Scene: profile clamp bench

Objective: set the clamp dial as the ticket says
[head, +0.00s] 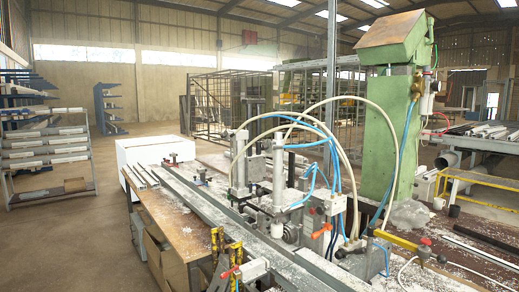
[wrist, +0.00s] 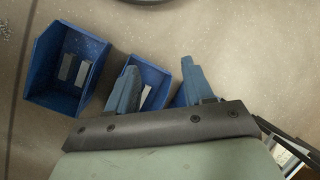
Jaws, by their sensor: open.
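The clamp bench (head: 185,222) stands in the middle of the head view, with long metal profile rails (head: 215,205) along its top. A clamp unit (head: 279,185) with upright cylinders sits on the rails. A round dark part (head: 291,233) shows low on the unit; I cannot tell whether it is the clamp dial. I cannot make out a ticket in either view.
A left blue bin (wrist: 38,75) and a right blue bin (wrist: 165,73) hold pale pieces. Pale hoses and blue air lines (head: 330,150) loop above the clamp unit. A green column (head: 388,140) stands behind it. Open floor lies to the left, before a rack (head: 48,155).

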